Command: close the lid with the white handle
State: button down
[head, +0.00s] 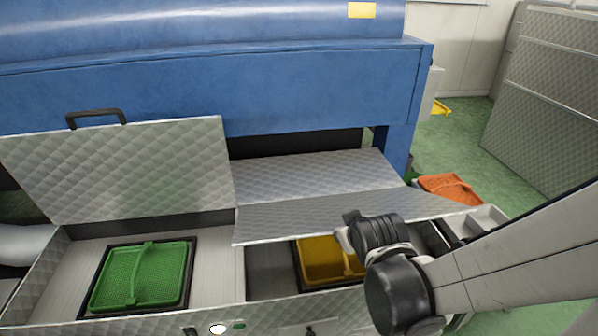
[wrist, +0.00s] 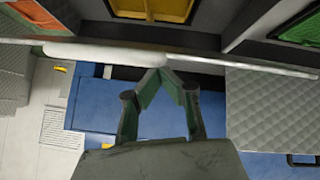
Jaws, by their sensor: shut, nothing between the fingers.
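The quilted metal lid (head: 330,215) on the right is tilted partway over its bin. A yellow basket (head: 332,262) shows below its front edge. In the wrist view the lid edge (wrist: 275,66) is a thin pale bar with the white handle (wrist: 105,53) along it. My gripper (wrist: 163,73) is shut and empty, its fingertips at the right end of the handle; I cannot tell whether they touch it. In the head view my wrist hides the fingers and most of the handle. The yellow basket also shows in the wrist view (wrist: 150,8).
A second lid (head: 130,170) with a black handle (head: 96,117) stands open at left, over a bin with a green basket (head: 143,275). A blue machine (head: 215,85) stands behind. An orange basket (head: 450,188) lies on the floor at right.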

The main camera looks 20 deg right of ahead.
jog(key=s+f+b, duration=0.3)
jog(key=f+b, duration=0.4)
jog(key=f, duration=0.2)
jog(key=s+f+b, duration=0.3)
jog(key=f+b, duration=0.4)
jog(key=f, duration=0.2)
jog(key=shift+s+a, duration=0.2)
jog(key=shift+a, duration=0.2)
jog(key=shift+s+r, duration=0.1)
jog(key=v, duration=1.1)
jog(key=shift+s+r, duration=0.25)
dwell(0.9)
jog(key=w+a+r+m+g+y, duration=0.1)
jog(key=w+a+r+g+y, duration=0.1)
jog(key=w+a+r, duration=0.4)
notch_tip(320, 180, up, 18)
jog(key=s+d+p, duration=0.1)
jog(key=s+p, duration=0.1)
jog(key=p, duration=1.6)
jog(key=shift+s+d, duration=0.25)
jog(key=shift+s, duration=0.05)
jog(key=shift+r, duration=0.15)
